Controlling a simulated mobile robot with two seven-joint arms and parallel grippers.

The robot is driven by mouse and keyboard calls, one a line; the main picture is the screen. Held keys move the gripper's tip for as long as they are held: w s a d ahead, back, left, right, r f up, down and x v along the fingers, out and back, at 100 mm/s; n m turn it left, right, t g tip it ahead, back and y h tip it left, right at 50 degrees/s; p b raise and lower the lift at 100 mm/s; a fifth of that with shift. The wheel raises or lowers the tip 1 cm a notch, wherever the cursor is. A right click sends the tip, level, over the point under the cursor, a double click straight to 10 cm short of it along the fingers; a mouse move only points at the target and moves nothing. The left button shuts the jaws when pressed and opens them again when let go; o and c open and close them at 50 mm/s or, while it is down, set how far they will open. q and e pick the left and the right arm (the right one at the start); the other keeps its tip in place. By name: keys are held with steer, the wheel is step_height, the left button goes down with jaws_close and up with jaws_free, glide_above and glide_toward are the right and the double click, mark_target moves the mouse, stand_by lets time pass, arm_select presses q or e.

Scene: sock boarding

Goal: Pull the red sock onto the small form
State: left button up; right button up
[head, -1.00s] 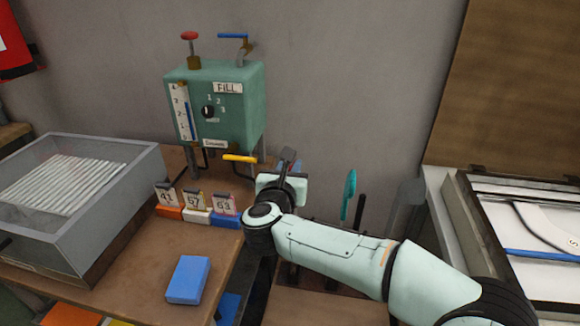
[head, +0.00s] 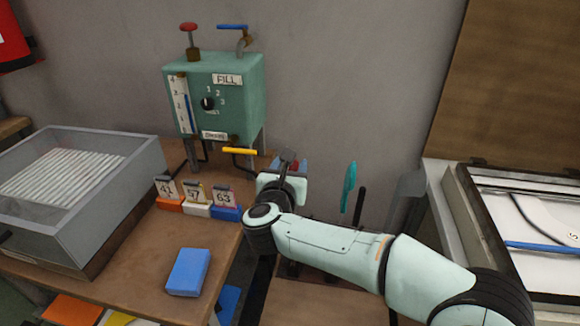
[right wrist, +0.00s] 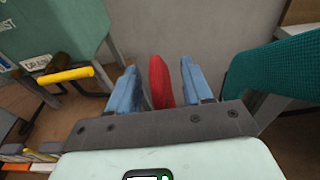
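A red piece that looks like the red sock (right wrist: 160,82) stands upright between the two blue fingers of my right gripper (right wrist: 160,90) in the right wrist view. Narrow gaps show on both sides of it, so the fingers look open around it and not pressed on it. In the head view my right gripper (head: 289,165) is mostly hidden by its own wrist, with a little red beside the blue fingers. I cannot make out the small form; what is under the red piece is hidden. My left gripper is not in view.
A teal sock-like piece (head: 348,187) stands right of the gripper, close by in the wrist view (right wrist: 275,72). A dark upright (head: 360,206) is beside it. A green fill tank (head: 215,95) with a yellow lever, numbered cards, a blue block (head: 188,272) and a grey bin (head: 75,225) are left.

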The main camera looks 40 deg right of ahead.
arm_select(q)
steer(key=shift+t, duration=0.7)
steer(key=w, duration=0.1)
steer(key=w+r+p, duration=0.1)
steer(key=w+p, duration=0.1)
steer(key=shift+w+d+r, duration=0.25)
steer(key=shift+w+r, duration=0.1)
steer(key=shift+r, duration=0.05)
arm_select(e)
steer(key=v, duration=1.3)
steer(key=shift+a, duration=0.15)
